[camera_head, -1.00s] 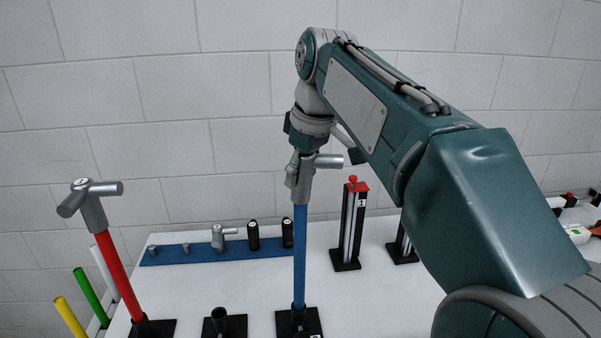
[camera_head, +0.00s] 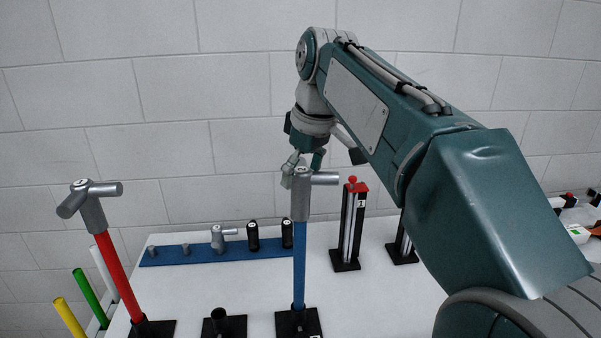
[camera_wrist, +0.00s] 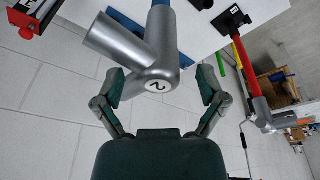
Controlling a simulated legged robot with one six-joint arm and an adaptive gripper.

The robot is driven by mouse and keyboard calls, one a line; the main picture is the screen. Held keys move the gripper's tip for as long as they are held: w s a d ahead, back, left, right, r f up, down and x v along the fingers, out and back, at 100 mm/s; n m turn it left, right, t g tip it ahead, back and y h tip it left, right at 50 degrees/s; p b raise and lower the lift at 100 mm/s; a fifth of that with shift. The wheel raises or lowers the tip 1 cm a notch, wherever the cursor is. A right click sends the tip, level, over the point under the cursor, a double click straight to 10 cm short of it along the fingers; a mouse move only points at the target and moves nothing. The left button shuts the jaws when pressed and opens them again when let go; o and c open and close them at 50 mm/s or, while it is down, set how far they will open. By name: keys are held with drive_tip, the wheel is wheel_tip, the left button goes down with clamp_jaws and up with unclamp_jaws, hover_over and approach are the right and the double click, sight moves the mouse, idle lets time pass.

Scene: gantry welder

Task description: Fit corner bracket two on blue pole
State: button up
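The grey corner bracket two (camera_head: 301,200) sits upright on the top end of the blue pole (camera_head: 299,265), its socket around the pole and its side arm pointing right. In the wrist view the bracket (camera_wrist: 152,60) shows its "2" label between my fingers. My gripper (camera_head: 304,160) is just above the bracket with its fingers spread. In the wrist view my gripper (camera_wrist: 160,84) is open, with visible gaps between both fingers and the bracket. The pole's top is hidden inside the socket.
A red pole (camera_head: 119,275) carrying another grey bracket (camera_head: 91,200) leans at left. A blue strip (camera_head: 175,260) with small parts lies behind. An empty black socket base (camera_head: 222,322) stands front left. Black stands, one red-topped (camera_head: 347,228), are at right.

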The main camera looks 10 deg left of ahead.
idle(0.3)
drive_tip(key=v, duration=1.1)
drive_tip(key=s+d+f+m+t, duration=0.1)
drive_tip(key=s+d+f+m, duration=0.2)
drive_tip(key=d, duration=0.4)
drive_tip(key=s+d+f+m+t, duration=0.1)
drive_tip(key=s+d+f, duration=0.3)
drive_tip(key=f, duration=0.4)
drive_tip(key=s+d+f+m+t+h, duration=0.1)
drive_tip(key=s+d+f+m, duration=0.3)
drive_tip(key=s+f, duration=0.3)
drive_tip(key=s+d+f+m+h, duration=0.1)
drive_tip(key=s+d+f+m, duration=0.2)
drive_tip(key=f, duration=0.7)
drive_tip(key=s+d, duration=0.1)
drive_tip(key=s, duration=0.1)
drive_tip(key=shift+s+d+t, duration=0.3)
drive_tip(key=shift+s+t, duration=0.05)
drive_tip(key=shift+t, duration=0.05)
drive_tip(key=shift+f, duration=0.1)
drive_tip(key=shift+c, duration=0.3)
